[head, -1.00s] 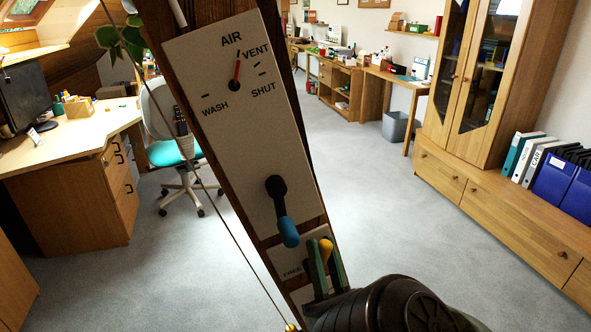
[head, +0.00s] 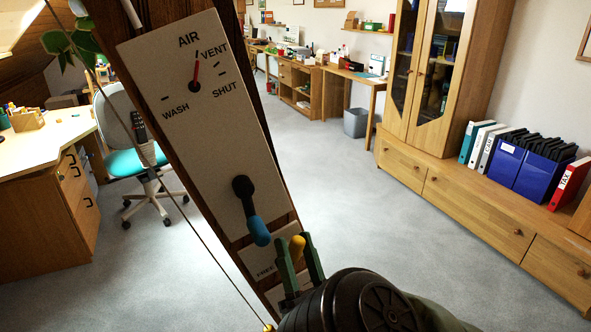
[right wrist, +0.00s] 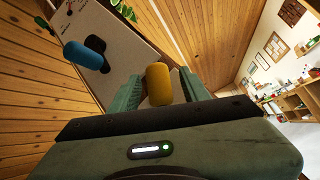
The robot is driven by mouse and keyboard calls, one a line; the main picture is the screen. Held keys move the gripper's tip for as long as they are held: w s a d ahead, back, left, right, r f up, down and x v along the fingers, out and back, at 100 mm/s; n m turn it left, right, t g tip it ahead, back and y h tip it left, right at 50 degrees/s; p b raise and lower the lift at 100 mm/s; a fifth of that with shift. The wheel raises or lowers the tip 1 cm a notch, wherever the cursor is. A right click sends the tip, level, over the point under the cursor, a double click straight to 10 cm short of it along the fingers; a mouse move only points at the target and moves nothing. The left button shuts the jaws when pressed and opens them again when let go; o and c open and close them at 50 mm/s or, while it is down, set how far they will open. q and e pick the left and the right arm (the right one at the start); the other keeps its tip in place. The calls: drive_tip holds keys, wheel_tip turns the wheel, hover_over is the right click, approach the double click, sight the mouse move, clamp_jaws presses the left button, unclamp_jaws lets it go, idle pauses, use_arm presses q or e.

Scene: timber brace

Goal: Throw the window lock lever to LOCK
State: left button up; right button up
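The lock lever's yellow handle (head: 297,246) stands out from a small pale plate (head: 257,262) low on the dark timber brace; "FREE" is partly readable on the plate's left side, and the rest is hidden behind my right gripper. My right gripper (head: 298,251) has its green fingers on either side of the yellow handle, open, with slight gaps. In the right wrist view the yellow handle (right wrist: 158,85) stands between the two fingertips (right wrist: 158,88). No LOCK mark is visible. My left gripper is not in view.
Above the lock plate is the AIR panel (head: 190,100), with a red pointer (head: 196,70) near VENT and a blue-handled black lever (head: 258,231) close to my gripper. A thin cord (head: 170,185) hangs left of the brace. Desk, chair and cabinets stand farther back.

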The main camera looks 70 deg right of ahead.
drive_tip(key=shift+r, duration=0.1)
wheel_tip(320, 180, up, 12)
drive_tip(key=p, duration=0.3)
drive_tip(key=shift+s, duration=0.1)
wheel_tip(320, 180, up, 8)
drive_tip(key=p, duration=0.6)
